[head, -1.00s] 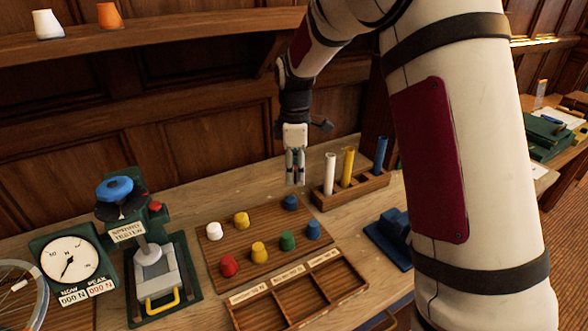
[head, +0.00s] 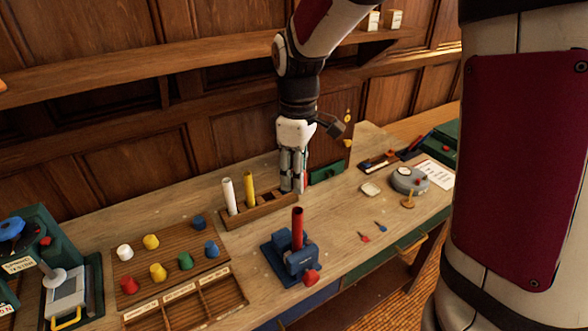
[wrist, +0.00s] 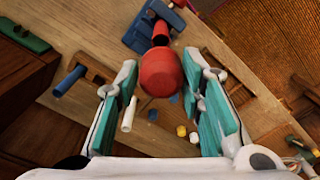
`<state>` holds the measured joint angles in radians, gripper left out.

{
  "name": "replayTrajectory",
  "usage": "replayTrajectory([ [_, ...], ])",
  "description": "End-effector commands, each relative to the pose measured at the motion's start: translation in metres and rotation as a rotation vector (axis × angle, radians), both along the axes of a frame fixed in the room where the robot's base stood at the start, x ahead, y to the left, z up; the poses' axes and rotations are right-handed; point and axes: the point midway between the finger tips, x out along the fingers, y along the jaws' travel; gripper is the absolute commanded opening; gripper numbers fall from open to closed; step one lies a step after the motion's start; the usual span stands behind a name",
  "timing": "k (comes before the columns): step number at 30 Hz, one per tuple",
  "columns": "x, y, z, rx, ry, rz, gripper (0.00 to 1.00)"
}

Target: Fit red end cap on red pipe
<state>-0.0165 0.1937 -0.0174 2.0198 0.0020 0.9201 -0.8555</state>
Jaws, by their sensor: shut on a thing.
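The red pipe (head: 298,229) stands upright in a blue clamp (head: 283,262) on the bench; its top end is free. My gripper (head: 293,184) is in front of the right end of the pipe rack in the head view, up and behind the red pipe. In the wrist view my fingers are shut on the red end cap (wrist: 160,73), which hides part of the red pipe (wrist: 161,32) beyond it. Cap and pipe look apart. Another red cap (head: 128,285) sits on the wooden cap board.
The wooden rack (head: 262,212) holds a white pipe (head: 228,195) and a yellow pipe (head: 250,189). A blue pipe (wrist: 69,81) shows in the wrist view. Several coloured caps stand on the board (head: 143,295). A red knob (head: 311,277) is at the clamp's front.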

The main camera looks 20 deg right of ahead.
Motion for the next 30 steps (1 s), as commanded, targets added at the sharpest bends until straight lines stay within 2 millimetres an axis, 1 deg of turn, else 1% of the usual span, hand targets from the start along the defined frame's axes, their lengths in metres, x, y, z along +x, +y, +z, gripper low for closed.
replayTrajectory([
  [5, 0.0, 0.0, -0.009, 0.0, 0.001, -0.004, 0.07],
  [18, 0.001, 0.0, -0.053, 0.0, 0.0, -0.002, 0.07],
  [24, 0.0, 0.0, -0.063, 0.0, 0.0, -0.002, 0.07],
  [30, -0.001, 0.0, -0.066, 0.001, -0.001, -0.002, 0.07],
])
